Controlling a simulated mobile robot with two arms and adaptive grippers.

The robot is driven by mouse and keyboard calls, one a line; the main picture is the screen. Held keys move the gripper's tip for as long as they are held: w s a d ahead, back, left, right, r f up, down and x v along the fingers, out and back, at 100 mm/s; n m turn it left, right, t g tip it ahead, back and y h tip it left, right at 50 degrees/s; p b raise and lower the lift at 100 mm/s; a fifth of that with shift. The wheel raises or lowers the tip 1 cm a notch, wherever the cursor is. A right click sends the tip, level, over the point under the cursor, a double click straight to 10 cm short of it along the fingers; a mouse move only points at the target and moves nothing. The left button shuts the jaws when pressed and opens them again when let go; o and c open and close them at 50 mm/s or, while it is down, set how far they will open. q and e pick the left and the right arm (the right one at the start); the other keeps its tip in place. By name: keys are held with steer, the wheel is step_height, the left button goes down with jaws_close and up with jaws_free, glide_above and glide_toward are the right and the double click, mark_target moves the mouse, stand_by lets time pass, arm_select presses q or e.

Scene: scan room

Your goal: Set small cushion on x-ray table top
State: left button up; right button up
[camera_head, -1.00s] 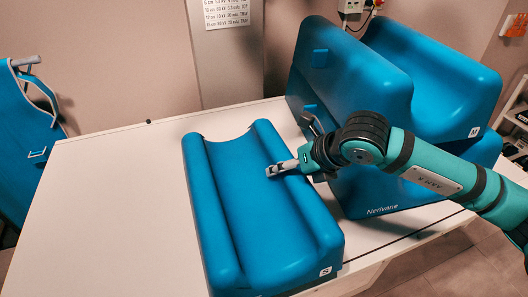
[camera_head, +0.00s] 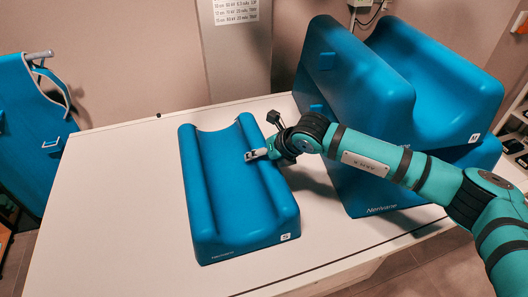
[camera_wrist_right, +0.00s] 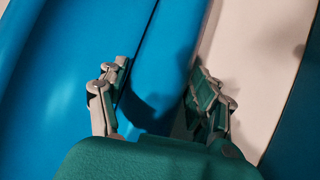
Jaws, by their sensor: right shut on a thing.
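The small blue cushion (camera_head: 230,190), with a white S label and a lengthwise trough, is over the left-middle part of the white table top (camera_head: 110,220). It looks level and appears to rest on the surface, though a small gap beneath it cannot be ruled out. My right gripper (camera_head: 257,154) is shut on the cushion's raised right side wall near its far end. In the right wrist view, the two fingers (camera_wrist_right: 155,95) straddle the blue wall (camera_wrist_right: 165,65), one on each side. My left gripper is not in view.
Larger blue cushions stand stacked at the right, one marked M (camera_head: 440,85), close to my right arm. A blue apron-like item (camera_head: 30,120) hangs at the far left. A wall and grey panel (camera_head: 235,60) stand behind the table. The table's left part is clear.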

steer(key=shift+a, duration=0.1)
steer(key=shift+f, duration=0.1)
steer(key=o, duration=1.7)
steer(key=b+v, duration=0.2)
steer(key=v, duration=1)
steer(key=shift+s, duration=0.1)
